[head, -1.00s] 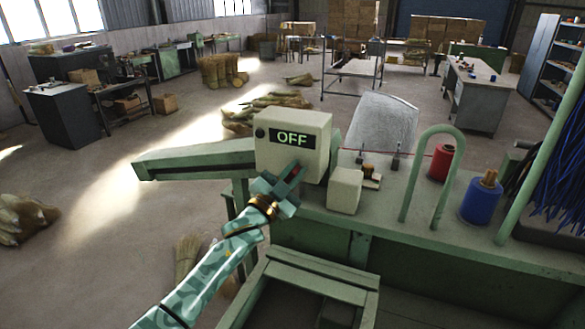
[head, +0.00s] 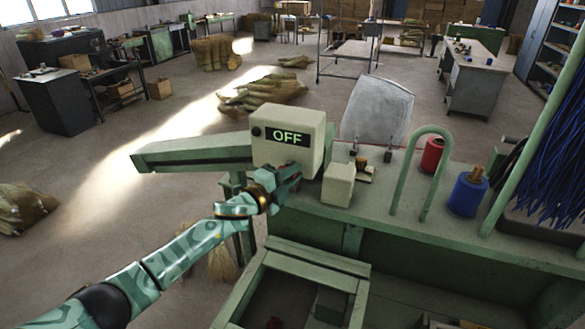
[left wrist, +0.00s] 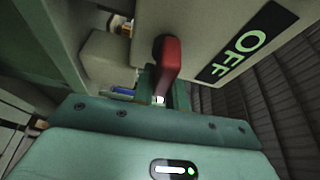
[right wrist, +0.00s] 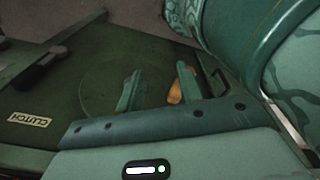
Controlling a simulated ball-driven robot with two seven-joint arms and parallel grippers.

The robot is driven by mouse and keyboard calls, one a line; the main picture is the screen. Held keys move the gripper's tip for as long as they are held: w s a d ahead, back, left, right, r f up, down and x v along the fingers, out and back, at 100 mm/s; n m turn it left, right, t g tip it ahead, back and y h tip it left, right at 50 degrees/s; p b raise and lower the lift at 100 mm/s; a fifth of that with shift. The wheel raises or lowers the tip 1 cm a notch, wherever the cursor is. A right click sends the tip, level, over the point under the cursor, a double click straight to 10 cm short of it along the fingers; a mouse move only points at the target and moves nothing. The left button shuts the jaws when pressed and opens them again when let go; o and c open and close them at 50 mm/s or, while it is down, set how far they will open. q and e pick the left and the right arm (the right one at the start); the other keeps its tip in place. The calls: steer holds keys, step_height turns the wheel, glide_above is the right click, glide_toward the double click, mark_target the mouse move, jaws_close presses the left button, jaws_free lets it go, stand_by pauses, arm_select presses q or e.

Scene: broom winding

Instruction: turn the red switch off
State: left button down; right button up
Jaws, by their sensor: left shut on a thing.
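The pale switch box (head: 312,150) stands on the green machine, and its display (head: 287,137) reads OFF in green letters. My left gripper (head: 287,178) is at the box's lower front and covers the switch in the head view. In the left wrist view, the red switch (left wrist: 168,62) is a short lever on the box's face, beside the OFF display (left wrist: 240,52). My left gripper (left wrist: 162,90) is shut on this lever. My right gripper (right wrist: 158,88) shows only in its own wrist view. Its fingers are apart and empty, over a dark green surface.
A small pale box (head: 337,185) stands right of the switch box on the green bench. A CLUTCH label (right wrist: 30,120) shows in the right wrist view.

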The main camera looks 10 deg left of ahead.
arm_select(q)
steer(key=shift+f+m, duration=0.1)
steer(key=shift+m, duration=0.3)
steer(key=shift+f+p, duration=0.1)
steer(key=shift+p, duration=0.2)
steer(key=c, duration=1.4)
jaws_free()
steer(key=b+v, duration=0.2)
steer(key=v, duration=1.4)
steer(key=shift+r, duration=0.3)
steer(key=shift+s+a, duration=0.1)
